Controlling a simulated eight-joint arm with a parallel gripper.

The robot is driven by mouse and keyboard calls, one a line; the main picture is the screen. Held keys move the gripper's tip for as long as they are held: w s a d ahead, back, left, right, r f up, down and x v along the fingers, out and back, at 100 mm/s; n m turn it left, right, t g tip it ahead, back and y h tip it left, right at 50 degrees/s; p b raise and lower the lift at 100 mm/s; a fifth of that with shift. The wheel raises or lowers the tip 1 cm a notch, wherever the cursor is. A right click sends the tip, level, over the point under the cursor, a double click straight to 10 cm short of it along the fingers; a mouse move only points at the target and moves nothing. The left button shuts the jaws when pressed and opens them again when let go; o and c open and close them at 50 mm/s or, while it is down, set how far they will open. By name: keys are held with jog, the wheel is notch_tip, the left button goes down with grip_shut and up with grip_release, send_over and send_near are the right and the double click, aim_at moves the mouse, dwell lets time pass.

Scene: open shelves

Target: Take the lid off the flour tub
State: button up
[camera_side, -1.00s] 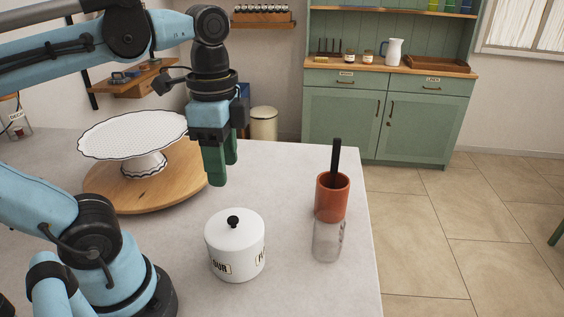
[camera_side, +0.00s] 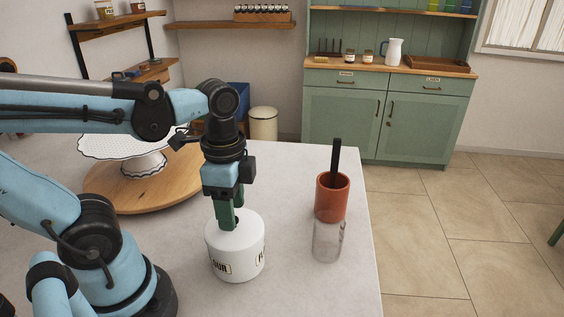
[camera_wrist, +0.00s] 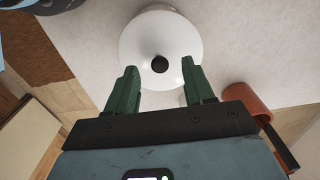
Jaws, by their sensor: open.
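The white flour tub (camera_side: 236,257) stands upright on the grey counter with its white lid (camera_side: 252,226) on. Black lettering shows on its side. In the wrist view the round lid (camera_wrist: 183,35) has a black knob (camera_wrist: 160,64) at its middle. My gripper (camera_side: 233,223) points down at the lid, its green fingers hiding the knob in the side view. In the wrist view my gripper (camera_wrist: 158,84) is open, with the knob lined up between the fingers and a little beyond their tips. I cannot tell whether the fingers touch the lid.
A white cake stand (camera_side: 138,160) on a round wooden board (camera_side: 185,190) is behind left. The counter's right edge is past the jar.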

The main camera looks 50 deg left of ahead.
jog(key=shift+f, duration=1.05)
grip_shut()
